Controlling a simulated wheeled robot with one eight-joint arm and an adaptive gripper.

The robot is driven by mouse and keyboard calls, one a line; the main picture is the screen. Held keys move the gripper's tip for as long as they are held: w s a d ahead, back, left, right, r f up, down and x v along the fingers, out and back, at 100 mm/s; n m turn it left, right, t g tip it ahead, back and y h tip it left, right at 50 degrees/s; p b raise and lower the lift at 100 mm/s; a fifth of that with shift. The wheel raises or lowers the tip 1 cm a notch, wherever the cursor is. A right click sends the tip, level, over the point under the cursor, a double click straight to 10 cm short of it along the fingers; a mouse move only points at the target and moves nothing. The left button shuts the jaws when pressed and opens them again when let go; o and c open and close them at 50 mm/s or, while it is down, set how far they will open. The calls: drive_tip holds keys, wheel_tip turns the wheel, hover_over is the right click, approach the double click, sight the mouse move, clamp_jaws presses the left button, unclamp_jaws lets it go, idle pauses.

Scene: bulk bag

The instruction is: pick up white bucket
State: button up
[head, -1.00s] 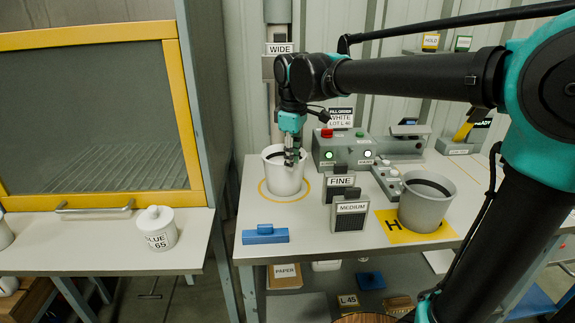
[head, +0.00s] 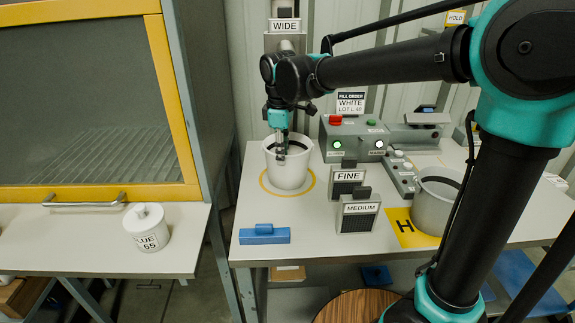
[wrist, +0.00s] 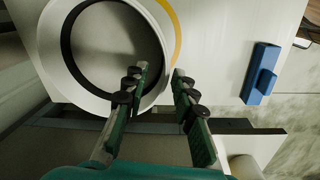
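The white bucket (head: 288,173) stands upright inside a yellow ring on the bench, under the WIDE sign. It is open at the top with a dark band inside the rim. My gripper (head: 281,156) points down at its rim. In the wrist view my gripper (wrist: 160,72) is open, one fingertip over the mouth of the white bucket (wrist: 148,100) and the other just outside, with the rim between them. I cannot tell whether either finger touches the wall.
FINE (head: 347,180) and MEDIUM (head: 358,214) screens stand right of the bucket. A blue block (head: 264,235) lies in front. A control box (head: 352,142) is behind. A lidded jar (head: 147,232) sits on the left bench.

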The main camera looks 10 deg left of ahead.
sight(284, 179)
drive_tip(key=shift+w+d+f, duration=0.1)
drive_tip(key=shift+f, duration=1.9)
drive_tip(key=shift+w+f, duration=0.1)
drive_tip(key=shift+f, duration=1.9)
drive_tip(key=shift+c, duration=0.3)
clamp_jaws()
